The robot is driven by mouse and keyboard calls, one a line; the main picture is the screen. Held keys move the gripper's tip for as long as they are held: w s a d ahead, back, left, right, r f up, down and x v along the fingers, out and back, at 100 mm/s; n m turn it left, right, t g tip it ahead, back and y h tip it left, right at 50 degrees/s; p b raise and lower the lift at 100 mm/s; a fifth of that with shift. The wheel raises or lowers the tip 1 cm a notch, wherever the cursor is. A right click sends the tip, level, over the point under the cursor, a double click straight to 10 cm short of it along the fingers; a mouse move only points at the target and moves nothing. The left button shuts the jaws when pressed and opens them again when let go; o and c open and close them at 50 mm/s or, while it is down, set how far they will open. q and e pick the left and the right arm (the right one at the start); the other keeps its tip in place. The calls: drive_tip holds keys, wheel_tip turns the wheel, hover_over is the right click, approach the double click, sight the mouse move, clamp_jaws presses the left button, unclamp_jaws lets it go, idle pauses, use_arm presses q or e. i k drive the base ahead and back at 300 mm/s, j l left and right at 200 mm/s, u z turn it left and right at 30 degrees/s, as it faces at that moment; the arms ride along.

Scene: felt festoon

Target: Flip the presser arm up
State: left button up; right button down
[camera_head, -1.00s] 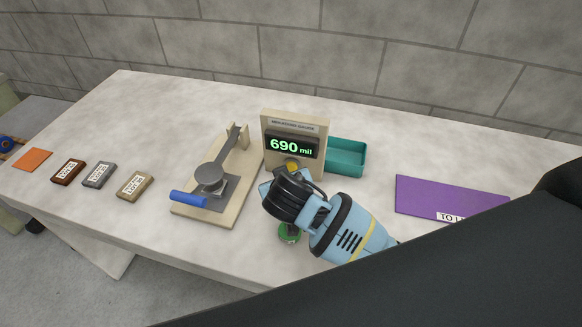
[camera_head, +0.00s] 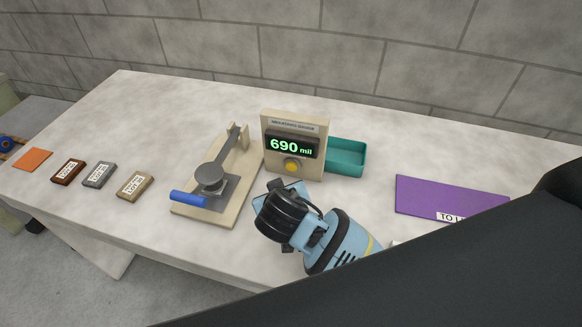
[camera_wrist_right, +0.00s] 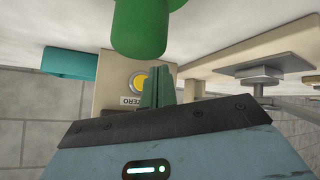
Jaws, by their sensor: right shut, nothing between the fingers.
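The presser arm (camera_head: 228,150) is a grey bar hinged at the back of a beige base board (camera_head: 232,210). It lies down, its round grey presser (camera_head: 209,174) over a grey plate, its blue handle (camera_head: 188,198) at the front left. My right gripper (camera_head: 285,212) is to the right of the board, apart from the handle; its fingertips are hidden in the head view. The right wrist view shows its green fingers (camera_wrist_right: 158,88) shut and empty. The presser also shows there at the right (camera_wrist_right: 258,75). My left gripper is not in view.
A gauge box (camera_head: 296,125) reads 690 mil, with a yellow button (camera_head: 292,166). A green knob (camera_wrist_right: 140,30) is close to my right fingers. A purple mat (camera_head: 450,195) lies right; small labelled blocks (camera_head: 98,174) lie left.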

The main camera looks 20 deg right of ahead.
sight(209, 176)
drive_tip(key=k+j, duration=0.15)
drive_tip(key=j, duration=0.15)
drive_tip(key=k+j, duration=0.1)
drive_tip(key=j, duration=0.25)
drive_tip(key=k+j, duration=0.15)
drive_tip(key=j, duration=0.15)
drive_tip(key=k+j, duration=0.15)
drive_tip(key=j, duration=0.15)
